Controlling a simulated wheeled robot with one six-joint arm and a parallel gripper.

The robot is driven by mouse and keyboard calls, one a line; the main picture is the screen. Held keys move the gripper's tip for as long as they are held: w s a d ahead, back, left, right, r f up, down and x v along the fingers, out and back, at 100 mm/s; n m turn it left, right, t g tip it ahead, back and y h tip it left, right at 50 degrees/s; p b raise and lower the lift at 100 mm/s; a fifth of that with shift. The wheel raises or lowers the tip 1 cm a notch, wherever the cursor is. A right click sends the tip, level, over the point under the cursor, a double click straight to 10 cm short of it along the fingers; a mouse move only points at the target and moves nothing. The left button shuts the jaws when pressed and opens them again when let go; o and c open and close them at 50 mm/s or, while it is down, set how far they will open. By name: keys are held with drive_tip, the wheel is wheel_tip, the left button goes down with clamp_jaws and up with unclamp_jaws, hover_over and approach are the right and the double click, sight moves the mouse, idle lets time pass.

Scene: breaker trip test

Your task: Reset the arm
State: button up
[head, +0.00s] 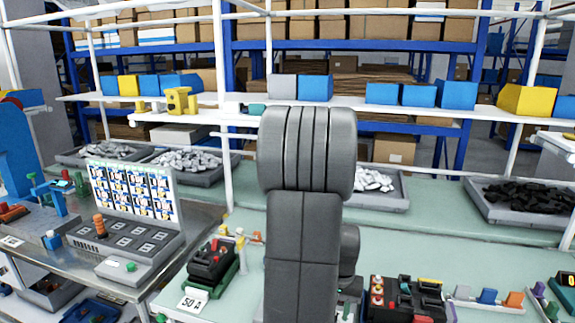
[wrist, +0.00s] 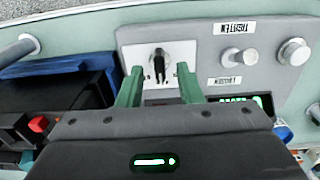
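My gripper (wrist: 158,84) shows in the wrist view with its two green fingers apart. It is open and nothing is held between the tips. A grey panel (wrist: 200,62) lies just beyond the fingers. In the head view my own grey arm (head: 305,200) stands upright in the middle and hides the gripper and the panel.
In the wrist view, two silver knobs (wrist: 293,51) and upside-down labels are right of the dial, and a black block with a red button (wrist: 38,124) is at left. In the head view, breakers (head: 212,262) (head: 408,298) stand on the green bench (head: 420,225), flanking my arm.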

drive_tip(key=shift+f, duration=0.55)
drive_tip(key=shift+r, duration=0.1)
wheel_tip(320, 180, up, 14)
wheel_tip(320, 180, down, 14)
drive_tip(key=shift+s, duration=0.1)
drive_tip(key=n+p, duration=0.1)
drive_tip(key=n, duration=0.3)
drive_tip(key=shift+n, duration=0.3)
drive_tip(key=n+p, duration=0.2)
drive_tip(key=n, duration=0.1)
drive_tip(key=shift+n, duration=0.4)
drive_tip(key=shift+r+n, duration=0.15)
drive_tip(key=shift+n, duration=0.25)
wheel_tip(320, 180, up, 11)
drive_tip(key=shift+b, duration=0.35)
